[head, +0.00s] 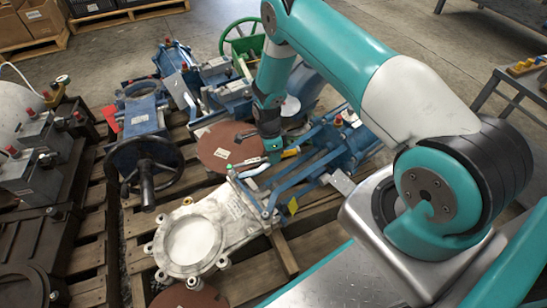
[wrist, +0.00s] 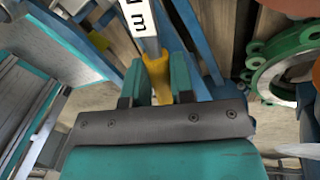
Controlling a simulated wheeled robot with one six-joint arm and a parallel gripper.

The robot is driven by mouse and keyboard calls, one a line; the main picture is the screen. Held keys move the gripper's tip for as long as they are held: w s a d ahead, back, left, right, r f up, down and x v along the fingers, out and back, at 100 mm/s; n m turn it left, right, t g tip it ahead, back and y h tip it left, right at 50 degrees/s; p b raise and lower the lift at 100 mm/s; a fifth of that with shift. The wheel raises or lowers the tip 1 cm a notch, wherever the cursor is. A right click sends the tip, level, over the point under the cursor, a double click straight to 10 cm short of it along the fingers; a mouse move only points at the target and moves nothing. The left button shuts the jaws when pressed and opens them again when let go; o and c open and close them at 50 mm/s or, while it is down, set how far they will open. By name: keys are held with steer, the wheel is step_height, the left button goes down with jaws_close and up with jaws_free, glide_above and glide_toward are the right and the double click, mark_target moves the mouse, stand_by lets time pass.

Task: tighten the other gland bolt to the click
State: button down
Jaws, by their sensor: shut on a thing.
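My gripper (head: 272,152) points down over the blue and pale grey valve on the pallet. In the wrist view my gripper (wrist: 162,82) is shut, with its teal fingers on either side of the yellow grip of a tool. This tool, seemingly a torque wrench (wrist: 158,72), has a pale shaft with dark lettering. In the head view its yellow grip (head: 291,153) shows beside my fingers and a pale shaft lies toward the valve's neck. The valve (head: 232,204) lies flat, with a round pale body and blue yoke bars. The gland bolts and the tool's working end are too small or hidden to make out.
A valve with a black handwheel (head: 144,170) stands to the left, and a green handwheel (head: 243,38) behind. A rusty brown disc (head: 222,146) lies close to my gripper. Blue yoke bars crowd the wrist view.

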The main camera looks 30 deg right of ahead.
steer(key=shift+w+d, duration=0.1)
steer(key=shift+w, duration=0.1)
stand_by(0.3)
steer(key=shift+r+p, duration=0.75)
stand_by(2.1)
steer(key=shift+a+r+p, duration=0.2)
steer(key=shift+r+p, duration=1.3)
steer(key=shift+r, duration=0.35)
